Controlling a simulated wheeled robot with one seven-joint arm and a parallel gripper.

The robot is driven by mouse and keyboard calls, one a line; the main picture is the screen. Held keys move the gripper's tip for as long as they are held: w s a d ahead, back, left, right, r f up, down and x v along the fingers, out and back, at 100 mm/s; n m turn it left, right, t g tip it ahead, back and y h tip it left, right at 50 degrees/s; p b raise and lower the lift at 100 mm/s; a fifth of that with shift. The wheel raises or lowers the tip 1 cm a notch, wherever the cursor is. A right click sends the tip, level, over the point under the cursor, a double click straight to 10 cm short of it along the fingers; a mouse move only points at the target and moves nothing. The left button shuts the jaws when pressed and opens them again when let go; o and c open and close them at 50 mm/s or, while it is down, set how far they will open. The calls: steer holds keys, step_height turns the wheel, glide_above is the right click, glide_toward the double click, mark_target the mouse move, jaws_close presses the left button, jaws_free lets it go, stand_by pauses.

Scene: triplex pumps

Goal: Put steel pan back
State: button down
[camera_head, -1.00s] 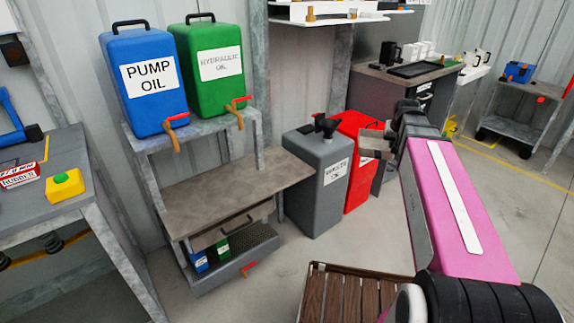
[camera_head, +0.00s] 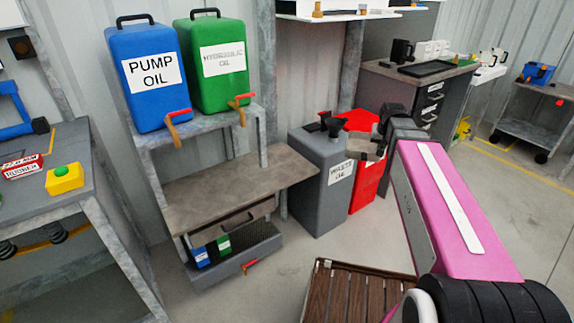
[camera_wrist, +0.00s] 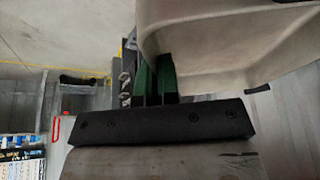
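A pale grey metal pan (camera_wrist: 225,40) with a rounded rim fills the upper right of the wrist view, very close. My gripper (camera_wrist: 155,75) shows there as two dark green fingers close together; they appear shut on the pan's edge, though the exact contact is partly hidden. In the head view my gripper end (camera_head: 378,140) is in front of the red container, with a small brownish-grey metal shape (camera_head: 366,149) at its tip that looks like the pan. The pink arm link hides part of the area behind it.
A grey waste oil container (camera_head: 318,190) and red container (camera_head: 365,190) stand behind my gripper. A rack (camera_head: 230,185) holds blue pump oil (camera_head: 148,95) and green hydraulic oil (camera_head: 215,85) cans. A wooden slatted surface (camera_head: 350,295) is low in front. Workbenches stand farther right and left.

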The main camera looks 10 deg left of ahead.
steer(key=s+a+f, duration=0.4)
steer(key=a, duration=0.6)
steer(key=s+a+f, duration=0.4)
steer(key=a, duration=0.6)
steer(key=s+a+f, duration=0.4)
steer(key=s+a, duration=0.1)
steer(key=a, duration=0.5)
steer(key=shift+n, duration=0.4)
steer(key=w, duration=0.6)
steer(key=w+a, duration=0.1)
steer(key=w, duration=0.5)
steer(key=w+a, duration=0.1)
steer(key=w, duration=0.5)
steer(key=shift+r, duration=0.2)
steer(key=shift+d+f, duration=0.1)
steer(key=shift+f, duration=1.65)
steer(key=shift+f, duration=0.1)
steer(key=c, duration=1.4)
jaws_free()
steer(key=shift+o, duration=0.2)
steer(key=v, duration=1.2)
steer(key=shift+s+d, duration=0.15)
steer(key=shift+d, duration=0.05)
